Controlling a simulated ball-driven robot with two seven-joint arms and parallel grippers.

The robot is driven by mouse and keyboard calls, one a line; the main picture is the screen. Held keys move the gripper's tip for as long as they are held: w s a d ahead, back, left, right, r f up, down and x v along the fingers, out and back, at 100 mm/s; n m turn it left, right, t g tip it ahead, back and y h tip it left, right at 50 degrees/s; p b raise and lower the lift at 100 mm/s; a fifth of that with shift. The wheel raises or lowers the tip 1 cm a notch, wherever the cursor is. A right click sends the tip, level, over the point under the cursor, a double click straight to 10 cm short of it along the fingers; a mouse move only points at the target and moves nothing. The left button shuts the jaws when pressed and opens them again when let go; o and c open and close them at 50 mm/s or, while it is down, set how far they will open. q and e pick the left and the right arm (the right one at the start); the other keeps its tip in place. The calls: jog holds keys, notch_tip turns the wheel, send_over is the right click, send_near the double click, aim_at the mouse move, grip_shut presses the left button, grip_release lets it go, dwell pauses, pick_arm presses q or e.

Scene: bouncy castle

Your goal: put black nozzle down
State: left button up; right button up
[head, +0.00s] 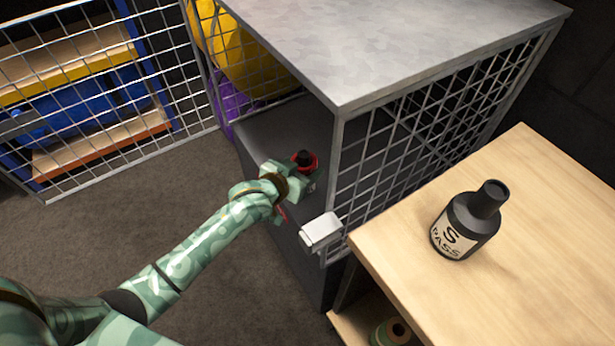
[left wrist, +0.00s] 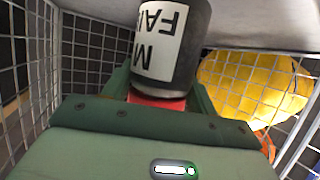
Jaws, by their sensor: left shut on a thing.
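The black nozzle (head: 304,156) is held in my left gripper (head: 303,168), at the open front of a wire cage with a grey top. In the left wrist view the nozzle (left wrist: 172,50) is dark with a white label reading "M FAI...", upside down in the picture. Red shows at its base between the green fingers. My left gripper is shut on it. The grey cage floor (head: 275,130) lies by the gripper; whether the nozzle touches it I cannot tell. My right gripper is not in view.
A second black nozzle (head: 466,222) labelled "S PASS" stands on the wooden table (head: 560,215) at right. A yellow bundle (head: 238,60) and a purple one (head: 232,108) are in the cage at the back. The mesh door (head: 185,100) stands open at left. A white latch block (head: 321,231) juts from the cage's front corner.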

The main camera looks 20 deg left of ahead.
pick_arm(q)
jog(key=shift+w+f+b, duration=0.3)
jog(key=shift+w+f, duration=0.15)
jog(key=shift+f, duration=0.1)
jog(key=f+b, duration=0.1)
jog(key=f, duration=0.1)
jog(key=f+b, duration=0.1)
jog(key=shift+w+f, duration=0.2)
jog(key=shift+f, duration=0.15)
jog(key=shift+r, duration=0.25)
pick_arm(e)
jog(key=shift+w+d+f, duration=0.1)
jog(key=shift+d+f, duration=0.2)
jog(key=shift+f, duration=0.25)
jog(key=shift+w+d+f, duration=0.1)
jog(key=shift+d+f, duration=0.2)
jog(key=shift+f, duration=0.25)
pick_arm(q)
jog(key=shift+f, duration=0.15)
jog(key=o, duration=1.1)
